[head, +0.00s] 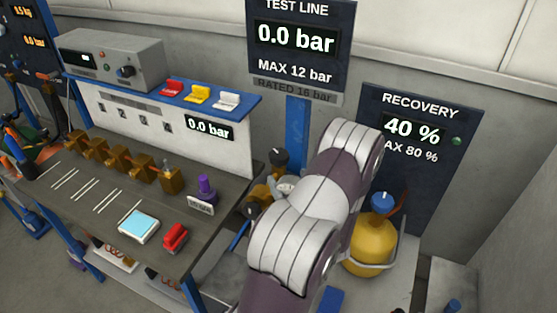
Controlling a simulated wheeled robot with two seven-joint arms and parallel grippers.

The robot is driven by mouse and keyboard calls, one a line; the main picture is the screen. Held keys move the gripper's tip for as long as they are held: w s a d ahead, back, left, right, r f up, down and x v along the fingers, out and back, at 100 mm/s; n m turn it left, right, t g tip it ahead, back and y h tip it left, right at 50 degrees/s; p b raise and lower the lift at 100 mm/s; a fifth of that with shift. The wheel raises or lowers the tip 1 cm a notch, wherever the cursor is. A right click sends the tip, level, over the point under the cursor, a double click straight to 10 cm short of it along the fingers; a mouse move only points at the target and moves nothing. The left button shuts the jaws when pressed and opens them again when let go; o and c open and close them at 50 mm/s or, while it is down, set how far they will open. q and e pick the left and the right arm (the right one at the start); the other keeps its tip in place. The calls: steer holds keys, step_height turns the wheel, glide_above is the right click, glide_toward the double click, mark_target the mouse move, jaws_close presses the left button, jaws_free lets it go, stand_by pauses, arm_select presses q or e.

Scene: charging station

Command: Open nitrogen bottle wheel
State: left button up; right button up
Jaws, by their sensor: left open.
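My left arm rises through the middle of the head view and bends away from me. Its gripper is mostly hidden behind my own white and purple links; it is open, and I see nothing held. A dark round part (278,157) and brass fittings (262,193) show just left of the arm, beside the blue post. I cannot tell whether the dark part is the nitrogen bottle wheel. The nitrogen bottle itself is not clearly visible, and the arm covers that spot. I cannot tell whether the gripper touches anything. My right gripper is not in view.
The workbench (95,205) at the left carries brass valves (110,160), a red item (174,238) and a purple-topped item (207,188). A yellow recovery bottle (370,243) with a blue cap stands right of my arm. Displays (302,40) hang behind.

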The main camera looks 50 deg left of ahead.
mark_target(275, 150)
arm_select(q)
steer(key=shift+n, duration=0.4)
steer(key=p+x, duration=0.1)
steer(key=x, duration=0.2)
steer(key=w+p+x, duration=0.1)
steer(key=p+x, duration=0.1)
steer(key=x, duration=0.2)
steer(key=p+x, duration=0.1)
steer(key=x, duration=0.3)
steer(key=shift+w+f, duration=0.2)
steer(key=shift+w+a+f+t+p, duration=0.1)
steer(key=shift+w+a+t+p, duration=0.15)
steer(key=shift+a+t+p, duration=0.25)
steer(key=shift+a, duration=0.1)
